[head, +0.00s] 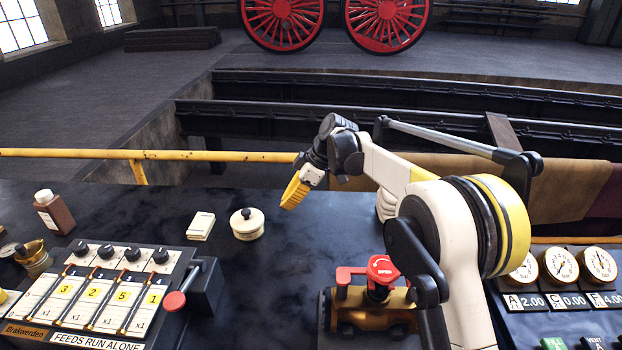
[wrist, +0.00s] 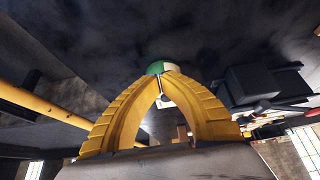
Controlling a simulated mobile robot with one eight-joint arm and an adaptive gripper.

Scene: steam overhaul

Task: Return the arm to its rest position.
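My arm reaches up and over the dark bench in the head view, its forearm extended to the left. My gripper (head: 287,202) hangs at its end, yellow fingers pointing down and left above the bench. In the wrist view the two ribbed yellow fingers of my gripper (wrist: 163,76) curve inward and come together at the tips. A small green and white patch (wrist: 160,67) shows at the tips; I cannot tell what it is. In the head view nothing is seen held, and the fingers are clear of the things on the bench.
A cream lidded pot (head: 247,225) and a white block (head: 200,226) stand left of my gripper. A brown bottle (head: 54,213) and a lever panel (head: 100,290) are further left. A red-handled brass valve (head: 375,300) sits near my arm. A yellow rail (head: 200,155) runs behind the bench.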

